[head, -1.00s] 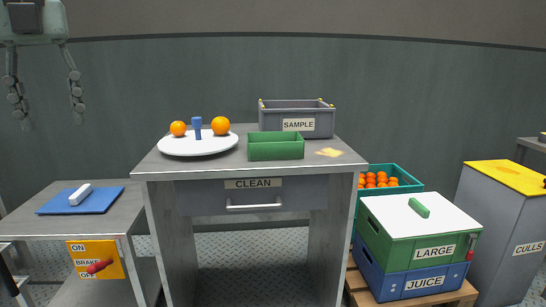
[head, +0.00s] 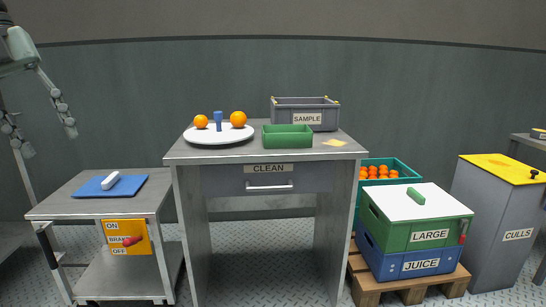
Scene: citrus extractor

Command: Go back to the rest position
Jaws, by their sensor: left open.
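My left gripper (head: 50,142) is at the upper left of the head view, above and left of the cart with the blue mat. Its two jointed fingers are spread apart, with nothing between them. It touches nothing that I can see. My right gripper is not in the head view.
The grey table (head: 185,151) holds a white plate (head: 245,140) with two oranges, a green tray (head: 287,138) and the SAMPLE crate (head: 335,112). A cart (head: 50,209) stands at left. LARGE (head: 400,235) and JUICE (head: 390,268) crates and the CULLS bin (head: 490,215) stand at right.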

